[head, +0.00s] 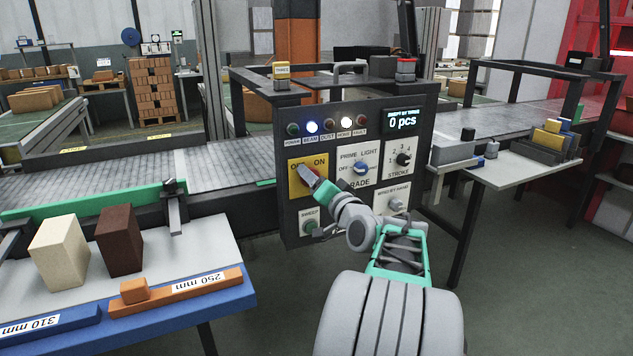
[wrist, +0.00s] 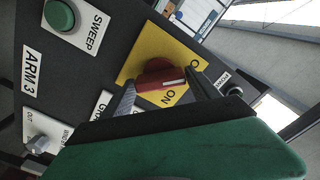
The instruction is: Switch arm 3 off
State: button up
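The dark control panel (head: 437,125) stands in the middle of the head view. Its yellow OFF/ON plate (head: 295,190) is at the left, partly covered by my gripper (head: 309,178). In the wrist view the yellow plate (wrist: 140,55) carries a red rotary switch (wrist: 158,72) with a white pointer line. The pointer lies toward the OFF/ON lettering; which word it marks I cannot tell. My gripper (wrist: 160,85) has its fingers apart, one on each side of the red switch; contact is not clear. An ARM 3 label (wrist: 33,75) is on the panel.
A green SWEEP button (head: 310,226) is below the plate. The PRIME/LIGHT grade knob (head: 360,168), stroke dial (head: 403,159) and a small lower knob (head: 396,205) are close on the right. Lamps and a "0 pcs" display (head: 404,120) are above. Bricks (head: 120,240) stand on the left table.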

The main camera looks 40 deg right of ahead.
jog(key=shift+o, duration=1.3)
jog(key=shift+s, duration=0.1)
jog(key=v, duration=0.7)
jog(key=shift+s, duration=0.3)
jog(key=shift+a+p, duration=0.15)
jog(key=shift+p, duration=0.15)
